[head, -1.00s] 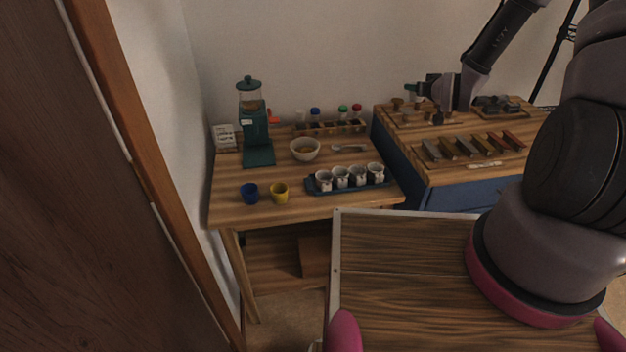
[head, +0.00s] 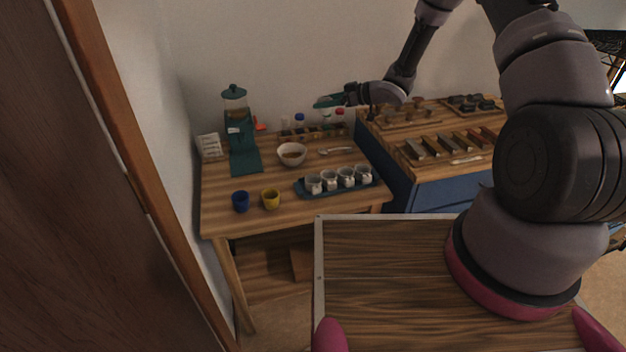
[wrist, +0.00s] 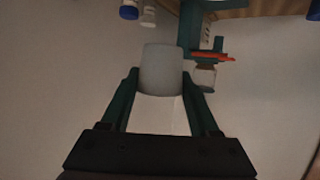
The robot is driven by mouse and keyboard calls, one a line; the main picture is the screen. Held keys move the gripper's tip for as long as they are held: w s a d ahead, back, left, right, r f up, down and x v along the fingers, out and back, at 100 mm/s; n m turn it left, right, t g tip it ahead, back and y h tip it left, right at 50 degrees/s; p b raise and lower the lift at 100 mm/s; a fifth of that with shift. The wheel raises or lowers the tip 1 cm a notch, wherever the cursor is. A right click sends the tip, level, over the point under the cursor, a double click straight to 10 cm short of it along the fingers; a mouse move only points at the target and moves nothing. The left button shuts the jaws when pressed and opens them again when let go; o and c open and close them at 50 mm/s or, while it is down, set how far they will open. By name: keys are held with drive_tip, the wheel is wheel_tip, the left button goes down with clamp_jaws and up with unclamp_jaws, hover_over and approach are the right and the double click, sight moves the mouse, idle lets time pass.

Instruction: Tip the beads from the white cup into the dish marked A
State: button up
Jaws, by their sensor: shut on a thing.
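My gripper (head: 328,102) is at the back right of the wooden table, above the row of capped bottles. In the wrist view its two teal fingers are closed on a pale grey-white cup (wrist: 162,70). Its inside and any beads do not show. Several small white cups or dishes (head: 330,181) with dark marks stand on a blue tray at the table's front right; I cannot read the marks. A white bowl (head: 292,146) with brownish contents stands behind them, left of and below my gripper. No letter A is readable.
A teal grinder (head: 240,135) stands at the back left. A blue cup (head: 240,201) and a yellow cup (head: 270,199) stand at the front. A spoon (head: 336,150) lies right of the bowl. The blue cabinet (head: 437,186) adjoins on the right, with several blocks on top.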

drive_tip(key=s+a+f+n+g, duration=0.1)
drive_tip(key=s+f+n+g, duration=0.1)
drive_tip(key=f+g, duration=0.1)
drive_tip(key=s+a+f+n+g, duration=0.1)
drive_tip(key=s+f+n+g, duration=0.1)
drive_tip(key=s+f, duration=0.1)
drive_tip(key=s+a+f+n+g, duration=0.1)
drive_tip(key=s+f+n+g, duration=0.1)
drive_tip(key=f, duration=0.3)
drive_tip(key=shift+s+a+f+n+g+y, duration=0.15)
drive_tip(key=shift+s+n+g+y, duration=0.15)
drive_tip(key=shift+n+g, duration=0.4)
drive_tip(key=shift+s+f+g, duration=0.2)
drive_tip(key=shift+f+g, duration=0.1)
drive_tip(key=shift+s, duration=0.1)
